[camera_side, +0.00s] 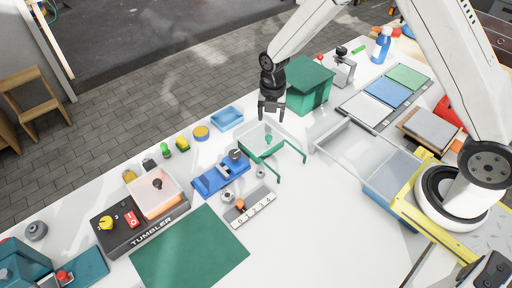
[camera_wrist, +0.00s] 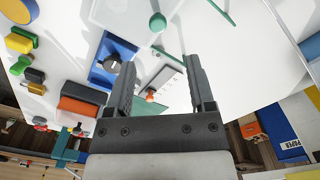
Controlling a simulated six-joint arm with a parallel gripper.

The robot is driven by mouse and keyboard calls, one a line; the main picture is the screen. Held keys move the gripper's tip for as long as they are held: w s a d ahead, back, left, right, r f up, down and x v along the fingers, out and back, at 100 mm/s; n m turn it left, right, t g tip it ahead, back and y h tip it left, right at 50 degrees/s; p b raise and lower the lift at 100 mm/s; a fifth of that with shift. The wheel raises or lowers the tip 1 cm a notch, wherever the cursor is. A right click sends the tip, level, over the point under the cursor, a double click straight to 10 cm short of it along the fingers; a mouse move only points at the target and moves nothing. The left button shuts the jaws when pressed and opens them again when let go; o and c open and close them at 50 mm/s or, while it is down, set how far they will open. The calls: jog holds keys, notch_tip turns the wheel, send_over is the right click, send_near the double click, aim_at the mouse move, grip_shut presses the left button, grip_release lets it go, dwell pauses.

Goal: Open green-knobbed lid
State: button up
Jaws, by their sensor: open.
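The green knob (camera_side: 268,139) stands on a pale, see-through lid (camera_side: 252,135) of a box near the bench's middle. Green rails (camera_side: 291,154) reach from this box toward the front right. My gripper (camera_side: 271,117) points down, open and empty, above the back part of the lid, apart from the knob. In the wrist view the green knob (camera_wrist: 157,22) shows near the top, beyond the tips of my gripper (camera_wrist: 160,62). Nothing is between the fingers. The lid looks closed, but its edges are hard to make out.
A green bin (camera_side: 310,88) stands close to the right of my gripper. A blue fixture with a dark knob (camera_side: 222,176) and a numbered strip (camera_side: 252,208) lie in front left. A clear tray (camera_side: 350,146) is to the right. A blue tray (camera_side: 227,117) sits left.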

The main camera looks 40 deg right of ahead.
aim_at(269, 137)
jog(key=shift+w+f+n, duration=0.15)
jog(key=shift+f+n, duration=0.1)
jog(key=shift+n, duration=0.15)
jog(key=shift+f, duration=0.1)
jog(key=shift+f, duration=3.8)
grip_shut()
jog(key=shift+r, duration=0.1)
